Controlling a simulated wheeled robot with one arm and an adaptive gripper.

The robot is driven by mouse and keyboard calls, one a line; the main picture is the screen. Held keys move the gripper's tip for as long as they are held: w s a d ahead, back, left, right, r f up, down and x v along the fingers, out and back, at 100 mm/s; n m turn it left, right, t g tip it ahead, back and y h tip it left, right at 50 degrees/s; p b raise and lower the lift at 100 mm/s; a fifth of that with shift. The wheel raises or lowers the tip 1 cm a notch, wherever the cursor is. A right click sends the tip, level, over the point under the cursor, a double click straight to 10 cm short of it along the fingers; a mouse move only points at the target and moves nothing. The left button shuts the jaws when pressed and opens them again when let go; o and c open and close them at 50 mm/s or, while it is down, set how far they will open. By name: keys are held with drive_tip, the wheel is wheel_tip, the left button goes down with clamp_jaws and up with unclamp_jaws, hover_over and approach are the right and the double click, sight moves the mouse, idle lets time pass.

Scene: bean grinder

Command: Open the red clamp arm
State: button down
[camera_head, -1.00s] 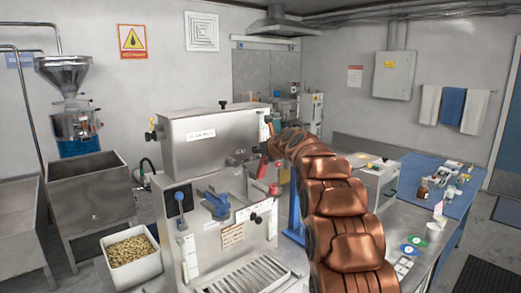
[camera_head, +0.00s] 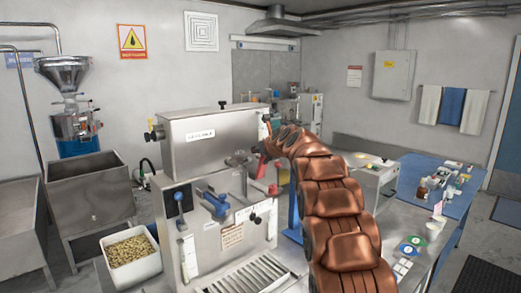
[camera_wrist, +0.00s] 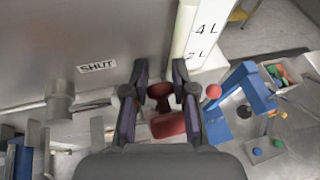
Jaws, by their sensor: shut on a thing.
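The red clamp arm (camera_wrist: 168,125) shows in the wrist view between the two dark fingers of my gripper (camera_wrist: 161,78). A darker red knob-like part (camera_wrist: 159,92) sits closer to the fingertips. My gripper is shut on the clamp arm, beside the steel machine (camera_wrist: 60,30). In the head view, a small red part (camera_head: 260,171) shows at the machine's right side by the end of my copper-coloured arm. My gripper is mostly hidden there by the arm.
A "SHUT" label (camera_wrist: 97,67) is on the machine wall. A white gauge marked in litres (camera_wrist: 196,35) is close to the fingertips. A blue-topped table (camera_head: 450,200) stands at the right.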

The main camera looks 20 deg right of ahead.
drive_tip(key=shift+w+a+f, duration=0.1)
drive_tip(key=shift+a+f, duration=0.3)
drive_tip(key=shift+f, duration=0.45)
drive_tip(key=c, duration=0.9)
unclamp_jaws()
drive_tip(key=shift+r, duration=0.1)
drive_tip(key=shift+c, duration=0.2)
drive_tip(key=shift+s+d+r, duration=0.15)
drive_tip(key=shift+s, duration=0.05)
drive_tip(key=shift+s+d+r, duration=0.1)
drive_tip(key=shift+s+r, duration=0.05)
drive_tip(key=shift+s+d+r, duration=0.15)
drive_tip(key=shift+s+r, duration=0.15)
drive_tip(key=shift+s, duration=0.2)
drive_tip(key=v, duration=1)
drive_tip(key=shift+s+a+r, duration=0.2)
drive_tip(key=shift+a+r, duration=0.15)
drive_tip(key=shift+r, duration=0.1)
drive_tip(key=shift+d, duration=0.1)
